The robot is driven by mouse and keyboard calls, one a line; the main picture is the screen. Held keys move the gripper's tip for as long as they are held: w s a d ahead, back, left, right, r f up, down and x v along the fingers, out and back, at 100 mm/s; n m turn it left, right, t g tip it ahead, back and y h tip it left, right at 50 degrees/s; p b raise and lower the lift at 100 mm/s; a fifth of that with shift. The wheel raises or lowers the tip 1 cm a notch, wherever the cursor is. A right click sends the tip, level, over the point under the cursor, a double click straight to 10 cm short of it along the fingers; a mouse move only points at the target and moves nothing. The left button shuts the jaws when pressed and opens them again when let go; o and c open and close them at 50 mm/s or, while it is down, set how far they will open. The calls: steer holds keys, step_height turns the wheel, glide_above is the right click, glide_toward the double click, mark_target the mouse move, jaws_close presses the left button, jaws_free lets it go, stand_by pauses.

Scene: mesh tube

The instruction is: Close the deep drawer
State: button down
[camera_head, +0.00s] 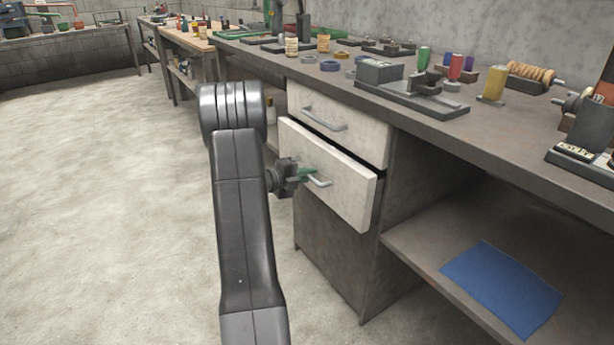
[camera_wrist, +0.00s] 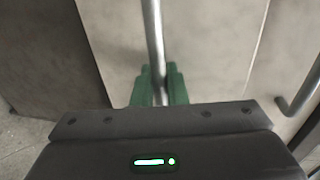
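The deep drawer (camera_head: 325,175) is the lower one of two in the workbench. Its pale front stands out from the cabinet, so it is partly open, with a dark gap behind its top edge. Its bar handle (camera_head: 319,181) also shows in the wrist view (camera_wrist: 153,40). My gripper (camera_head: 306,174) is at this handle, its green fingers on either side of the bar. In the wrist view the fingers (camera_wrist: 159,88) look closed onto the bar, with little or no gap. The inside of the drawer is hidden.
The upper drawer (camera_head: 345,125) is above, with its own handle (camera_head: 323,119). The benchtop (camera_head: 480,122) holds tools, spools and colored cylinders. A blue sheet (camera_head: 502,288) lies on the low shelf at right. The concrete floor (camera_head: 100,200) at left is clear.

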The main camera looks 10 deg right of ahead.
mark_target(319, 170)
steer(key=shift+w+d+r+p, duration=0.1)
steer(key=shift+w+d+p, duration=0.1)
steer(key=shift+d+p, duration=0.3)
steer(key=shift+w+d+r+p, duration=0.1)
steer(key=shift+w+d+p, duration=0.15)
steer(key=shift+d, duration=0.5)
steer(key=shift+w+d+p, duration=0.2)
steer(key=shift+d+p, duration=0.15)
steer(key=shift+d, duration=0.25)
steer(key=shift+w+d+f, duration=0.1)
steer(key=shift+d, duration=0.2)
steer(key=shift+a, duration=0.1)
steer(key=c, duration=1.8)
jaws_free()
steer(key=p+v, duration=0.4)
steer(key=v, duration=0.9)
steer(key=shift+a, duration=0.4)
steer(key=shift+d+f, duration=0.1)
steer(key=shift+d, duration=0.05)
